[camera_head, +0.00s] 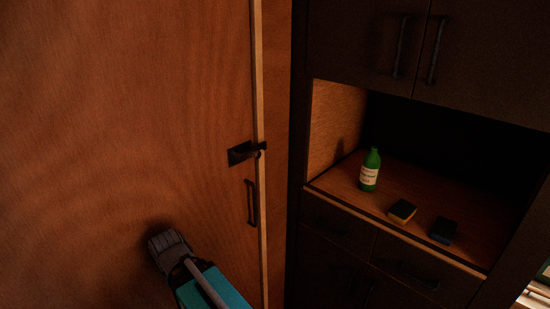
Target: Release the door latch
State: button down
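The wooden door (130,100) fills the left half of the view and looks closed, or nearly so, along its pale right edge. A dark latch (245,152) sits on the door near that edge, its small end reaching over the edge strip. A dark bar handle (251,203) is just below the latch. At the lower left, the end of my arm (168,244) shows in front of the door, below and left of the latch and apart from it. My gripper's fingers cannot be made out there.
A dark cabinet (340,222) stands right of the door. Its open shelf (415,180) holds a green bottle (370,170) and two sponges, one yellow and black (402,211), one blue and black (443,230). Cabinet handles (401,47) stick out above. The space before the latch looks clear.

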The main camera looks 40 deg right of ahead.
aim_at(256, 152)
jog(key=z, duration=0.4)
jog(key=k, duration=1.4)
jog(key=u, duration=0.4)
jog(key=i, duration=1)
